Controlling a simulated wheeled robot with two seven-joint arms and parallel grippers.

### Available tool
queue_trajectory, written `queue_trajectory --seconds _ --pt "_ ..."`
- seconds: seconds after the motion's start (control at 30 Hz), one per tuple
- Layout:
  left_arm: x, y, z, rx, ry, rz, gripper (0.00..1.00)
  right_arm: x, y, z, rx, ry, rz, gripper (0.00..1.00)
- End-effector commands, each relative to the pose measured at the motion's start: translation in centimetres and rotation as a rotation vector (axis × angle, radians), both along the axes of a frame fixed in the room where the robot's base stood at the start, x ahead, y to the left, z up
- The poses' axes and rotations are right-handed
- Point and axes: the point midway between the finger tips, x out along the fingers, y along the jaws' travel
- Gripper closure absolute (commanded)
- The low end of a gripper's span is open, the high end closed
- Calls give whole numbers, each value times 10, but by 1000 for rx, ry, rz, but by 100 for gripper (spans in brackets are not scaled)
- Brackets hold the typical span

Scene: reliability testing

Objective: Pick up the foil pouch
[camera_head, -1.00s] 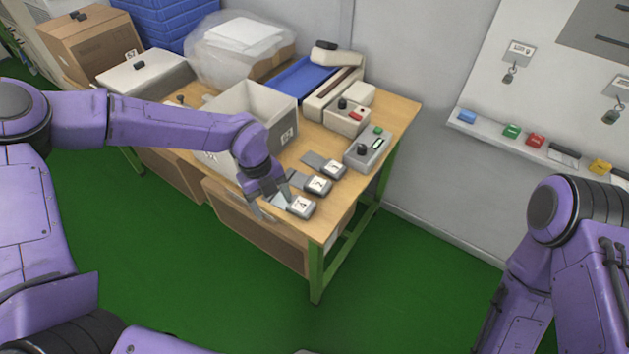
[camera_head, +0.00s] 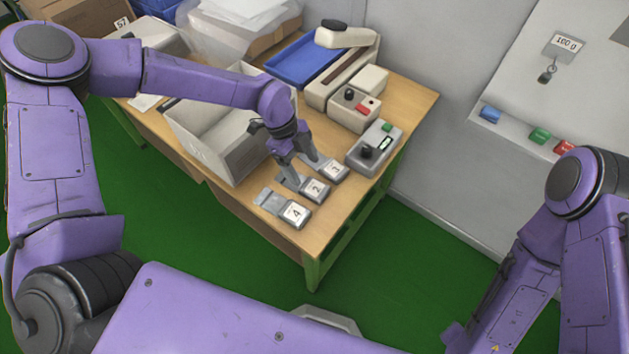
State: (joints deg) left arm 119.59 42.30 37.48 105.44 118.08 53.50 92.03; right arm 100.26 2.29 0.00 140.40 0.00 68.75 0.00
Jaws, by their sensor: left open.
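Small flat silver-grey pieces that look like foil pouches lie on the wooden table, each at the left end of a numbered block. The one beside block 4 (camera_head: 295,213) is a silver piece (camera_head: 269,200) lying flat in clear view. Those beside block 2 (camera_head: 315,190) and block 3 (camera_head: 336,169) are partly hidden by my left gripper (camera_head: 304,172). My left gripper points down with its fingers apart, close over the pieces at blocks 2 and 3. I see nothing held between the fingers. My right arm shows at the lower right, but its gripper cannot be made out.
An open grey-white box (camera_head: 215,125) stands just left of my left gripper. A grey control box (camera_head: 374,148), a beige device (camera_head: 353,108) and a blue tray (camera_head: 305,58) stand behind on the table (camera_head: 410,100). The table's front corner is bare.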

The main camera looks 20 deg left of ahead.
Motion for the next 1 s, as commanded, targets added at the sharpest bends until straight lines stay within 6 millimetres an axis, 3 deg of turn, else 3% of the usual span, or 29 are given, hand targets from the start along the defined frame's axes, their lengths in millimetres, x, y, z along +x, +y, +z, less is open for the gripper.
queue_trajectory --seconds 0.3,0.4,0.67,0.8,1.0 --pt "-9 -17 -39 2 4 2 26 0 0 25 0 0 0 57" --pt "-9 -22 -55 1 0 2 26 0 0 26 0 -1 0 57" --pt "-8 -25 -61 -1 -2 3 26 0 0 25 0 0 0 57" --pt "-8 -25 -61 0 -1 2 69 0 0 25 0 0 0 57" --pt "-8 -25 -61 1 -2 2 69 0 0 25 0 0 0 57"
